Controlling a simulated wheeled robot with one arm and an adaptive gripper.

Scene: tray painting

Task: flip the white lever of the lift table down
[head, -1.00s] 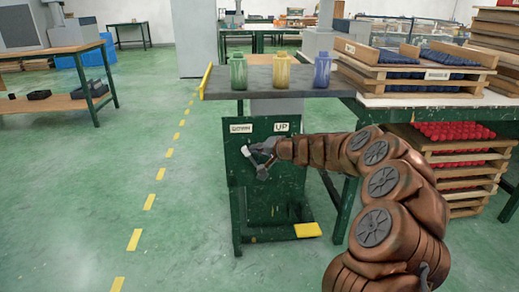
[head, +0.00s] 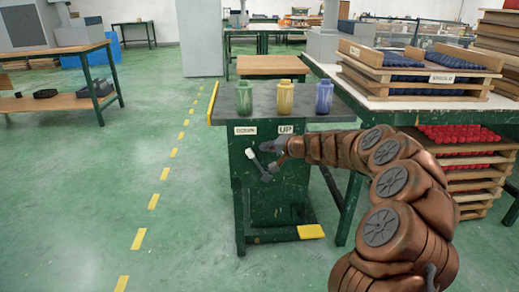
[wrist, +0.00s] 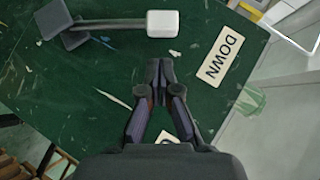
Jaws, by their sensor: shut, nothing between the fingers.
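The lift table (head: 222,108) has a dark top on a green body. Its lever (head: 260,165) has a white end (head: 250,153) and points up and left from its pivot toward the DOWN label (head: 245,130). The UP label (head: 286,129) is to the right. In the wrist view the white end (wrist: 162,24) lies beyond my fingertips, with the DOWN label (wrist: 222,57) to the right. My gripper (head: 268,147) is shut and empty, just right of the white end; in the wrist view its fingertips (wrist: 160,68) show a gap to the lever.
A green bottle (head: 245,99), a yellow bottle (head: 285,98) and a blue bottle (head: 323,98) stand upright on the table top. A workbench with stacked trays (head: 420,101) is close on the right. The floor left of the lift table is clear.

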